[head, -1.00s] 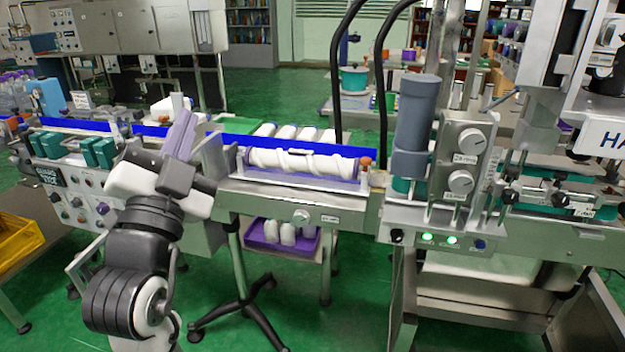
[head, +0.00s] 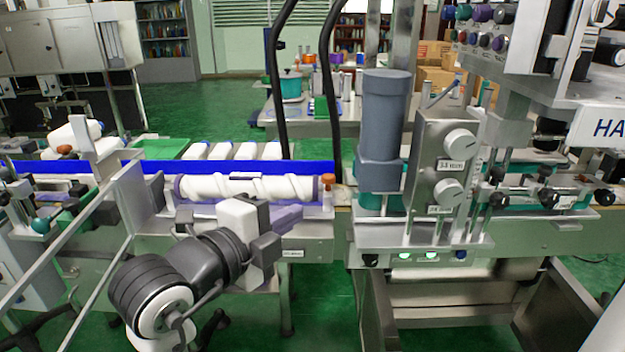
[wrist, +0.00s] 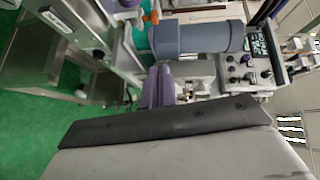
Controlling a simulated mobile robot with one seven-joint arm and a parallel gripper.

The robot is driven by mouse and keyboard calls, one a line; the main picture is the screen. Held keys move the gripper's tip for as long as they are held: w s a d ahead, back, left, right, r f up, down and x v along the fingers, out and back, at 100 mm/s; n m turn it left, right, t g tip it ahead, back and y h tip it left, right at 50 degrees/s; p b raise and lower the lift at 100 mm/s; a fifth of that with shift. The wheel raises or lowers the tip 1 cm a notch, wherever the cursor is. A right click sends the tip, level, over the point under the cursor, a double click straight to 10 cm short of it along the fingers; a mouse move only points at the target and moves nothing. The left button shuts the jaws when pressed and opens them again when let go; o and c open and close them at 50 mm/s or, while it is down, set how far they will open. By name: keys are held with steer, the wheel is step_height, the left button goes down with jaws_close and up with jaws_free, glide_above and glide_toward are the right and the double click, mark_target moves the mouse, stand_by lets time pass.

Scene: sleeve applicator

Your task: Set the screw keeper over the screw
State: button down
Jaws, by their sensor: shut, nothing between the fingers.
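The white spiral screw (head: 250,188) lies along the conveyor, with purple at its ends. A small dark and white bar (head: 245,176) sits at the screw's upper middle; I cannot tell whether this is the screw keeper or how it is fixed. My gripper (head: 300,214) is in front of and below the screw's right half, with its purple fingers pointing right. The fingers also show in the wrist view (wrist: 158,88), shut and empty. My wrist stands in front of the screw's lower edge in the head view.
A grey cylinder (head: 385,125) and a dial box (head: 445,165) stand right of the screw. An orange-capped post (head: 327,182) is at its right end. A blue rail (head: 280,167) and white bottles (head: 232,151) lie behind it. Slanted metal bars (head: 75,240) are at left.

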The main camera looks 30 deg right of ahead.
mark_target(328, 195)
steer(key=shift+s, duration=0.1)
steer(key=shift+d+r, duration=0.1)
steer(key=w+p+x, duration=0.1)
steer(key=p+x, duration=0.2)
steer(key=x, duration=0.3)
steer(key=w+a+p+x, duration=0.1)
steer(key=w+p+x, duration=0.1)
steer(key=x, duration=0.4)
steer(key=shift+d+p, duration=0.35)
steer(key=shift+p, duration=0.05)
